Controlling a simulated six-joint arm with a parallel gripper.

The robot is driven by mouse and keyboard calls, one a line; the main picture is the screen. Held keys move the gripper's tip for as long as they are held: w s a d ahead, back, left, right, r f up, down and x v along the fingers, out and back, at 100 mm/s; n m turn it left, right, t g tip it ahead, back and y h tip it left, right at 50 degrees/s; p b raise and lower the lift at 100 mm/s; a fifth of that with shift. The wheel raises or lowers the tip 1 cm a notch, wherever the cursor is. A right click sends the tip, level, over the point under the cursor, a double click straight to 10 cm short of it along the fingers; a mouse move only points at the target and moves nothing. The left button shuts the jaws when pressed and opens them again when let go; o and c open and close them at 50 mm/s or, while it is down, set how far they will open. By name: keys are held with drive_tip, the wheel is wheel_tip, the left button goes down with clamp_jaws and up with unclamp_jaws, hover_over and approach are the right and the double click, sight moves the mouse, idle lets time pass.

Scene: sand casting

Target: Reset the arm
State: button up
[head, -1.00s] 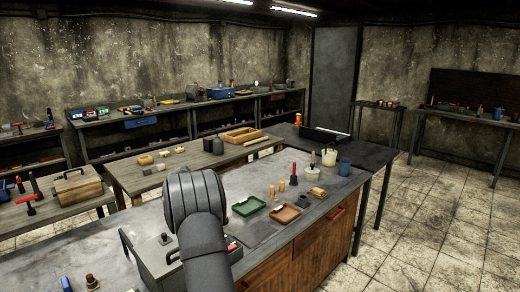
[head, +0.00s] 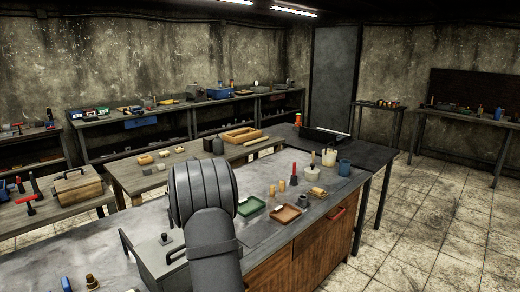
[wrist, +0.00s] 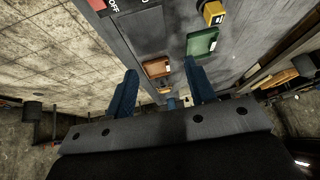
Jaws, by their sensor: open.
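My gripper (wrist: 162,92) shows in the wrist view with its two blue fingers spread apart and nothing between them. It is open. In the head view my dark arm rises over the grey workbench (head: 320,213) and hides the gripper. Past the fingers, the wrist view shows a brown tray (wrist: 157,68) and a green tray (wrist: 202,43) on the bench, apart from the fingers. In the head view the green tray (head: 250,207) and the brown tray (head: 285,214) lie right of my arm.
A grey metal box (head: 160,255) stands left of my arm. A wooden table (head: 125,177) stands behind.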

drive_tip(key=shift+w+d+f+n+t, duration=0.2)
drive_tip(key=shift+w+d, duration=0.05)
drive_tip(key=shift+d, duration=0.2)
drive_tip(key=shift+w+d+f+n+t, duration=0.2)
drive_tip(key=shift+d, duration=0.25)
drive_tip(key=shift+a, duration=0.1)
drive_tip(key=s+a+r+m+g, duration=0.3)
drive_tip(key=s+a, duration=0.2)
drive_tip(key=a, duration=0.3)
drive_tip(key=x, duration=0.6)
drive_tip(key=shift+d+f+g, duration=0.3)
drive_tip(key=shift+f, duration=0.05)
